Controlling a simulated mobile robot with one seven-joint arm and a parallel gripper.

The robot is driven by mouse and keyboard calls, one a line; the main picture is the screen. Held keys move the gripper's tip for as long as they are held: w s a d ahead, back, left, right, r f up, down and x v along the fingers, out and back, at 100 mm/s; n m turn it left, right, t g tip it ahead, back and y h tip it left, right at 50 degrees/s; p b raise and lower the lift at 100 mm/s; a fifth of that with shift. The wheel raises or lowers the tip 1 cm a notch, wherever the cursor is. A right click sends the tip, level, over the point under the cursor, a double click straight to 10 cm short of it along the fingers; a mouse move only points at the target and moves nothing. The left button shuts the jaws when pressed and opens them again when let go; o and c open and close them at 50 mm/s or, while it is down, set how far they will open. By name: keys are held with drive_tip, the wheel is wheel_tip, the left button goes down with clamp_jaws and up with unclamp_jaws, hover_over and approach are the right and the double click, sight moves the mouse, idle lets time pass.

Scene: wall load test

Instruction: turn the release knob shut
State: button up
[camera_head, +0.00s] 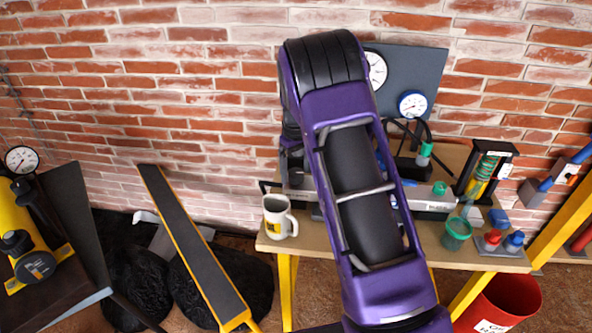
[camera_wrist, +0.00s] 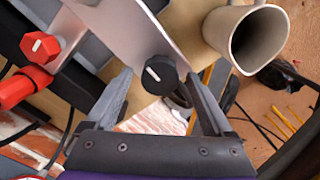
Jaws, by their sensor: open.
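A round black knob (camera_wrist: 159,75) with a white pointer line sits on a pale metal plate (camera_wrist: 118,32) in the wrist view. My gripper (camera_wrist: 159,80) is open, with one finger on each side of the knob. I see gaps between the fingers and the knob; how deep they reach is unclear. A red six-sided knob (camera_wrist: 40,47) sits to the left, beside a red cylinder. No label shows which is the release knob. In the head view my purple arm hides the gripper and the black knob.
A white mug (camera_head: 278,217) stands at the bench's left end; it also shows close right of my gripper in the wrist view (camera_wrist: 246,36). The wooden bench (camera_head: 300,251) holds gauges, bottles and a green pot (camera_head: 456,234). A red bin (camera_head: 505,300) stands in front.

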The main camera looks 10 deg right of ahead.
drive_tip(key=c, duration=1.4)
drive_tip(key=shift+o, duration=0.2)
drive_tip(key=shift+m, duration=0.3)
drive_tip(key=m+p, duration=0.1)
drive_tip(key=m, duration=0.3)
drive_tip(key=m+p, duration=0.1)
drive_tip(key=m, duration=0.8)
drive_tip(key=shift+p, duration=0.35)
drive_tip(key=shift+m+p, duration=0.35)
drive_tip(key=shift+m, duration=1.75)
